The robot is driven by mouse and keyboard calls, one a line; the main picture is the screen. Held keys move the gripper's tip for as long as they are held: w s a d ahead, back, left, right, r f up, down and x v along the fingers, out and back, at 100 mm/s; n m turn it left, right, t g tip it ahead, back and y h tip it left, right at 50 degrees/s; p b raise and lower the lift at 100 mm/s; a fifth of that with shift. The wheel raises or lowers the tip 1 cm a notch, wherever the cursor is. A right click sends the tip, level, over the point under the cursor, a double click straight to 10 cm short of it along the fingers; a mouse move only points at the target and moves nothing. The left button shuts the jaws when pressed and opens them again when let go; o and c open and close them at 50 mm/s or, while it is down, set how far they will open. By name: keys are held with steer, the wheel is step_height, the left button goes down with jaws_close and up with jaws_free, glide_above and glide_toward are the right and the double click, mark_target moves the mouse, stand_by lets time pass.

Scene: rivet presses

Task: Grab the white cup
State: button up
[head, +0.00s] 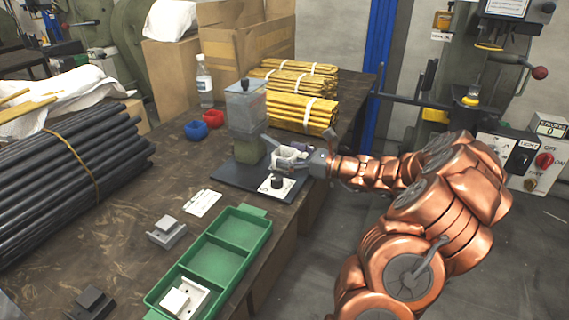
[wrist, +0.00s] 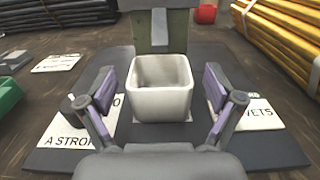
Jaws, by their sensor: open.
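The white cup (wrist: 162,104) is a squarish open-topped container in the middle of the wrist view. It stands on a dark base plate (wrist: 270,150) in front of a green upright block (wrist: 165,32). My gripper (wrist: 162,100) is open, with one purple-padded finger on each side of the cup and a visible gap on both sides. In the head view my gripper (head: 290,160) reaches in from the right and hides much of the cup (head: 284,153). The cup looks upright and empty.
A clear hopper (head: 245,105) stands on the green block behind the cup. Red (head: 213,118) and blue (head: 196,130) bowls, a bottle (head: 204,82) and yellow bundles (head: 300,112) lie beyond. A green tray (head: 222,258) and grey block (head: 166,232) sit nearer on the table.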

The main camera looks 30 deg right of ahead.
steer(key=shift+c, duration=0.2)
steer(key=c, duration=1.2)
